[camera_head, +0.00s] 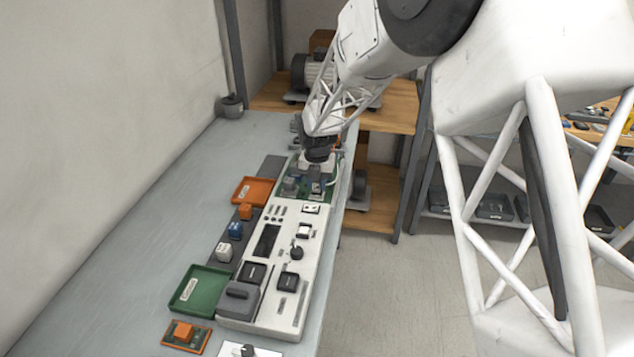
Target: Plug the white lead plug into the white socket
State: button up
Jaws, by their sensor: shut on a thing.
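My gripper (317,178) is at the far end of the long console, low over a green board (301,193). It is shut on what seems to be the white lead plug; the plug is too small and too covered to make out clearly. A thin pale lead (336,168) curves just right of the gripper. A small white block with dark marks (224,252), apparently the white socket, sits on a dark strip left of the console. It stands in a row with a blue block (235,230) and an orange block (246,211), well nearer the camera than my gripper.
The pale console (283,250) carries dark knobs and switches. An orange tray (253,191) and a green tray (200,289) lie left of it. An orange-topped part (184,333) lies at the front. The grey bench (150,230) is clear farther left, up to the wall.

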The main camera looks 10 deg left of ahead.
jog(key=shift+f, duration=0.4)
dwell(0.5)
jog(key=o, duration=1.3)
jog(key=shift+r, duration=0.1)
jog(key=shift+r, duration=3.4)
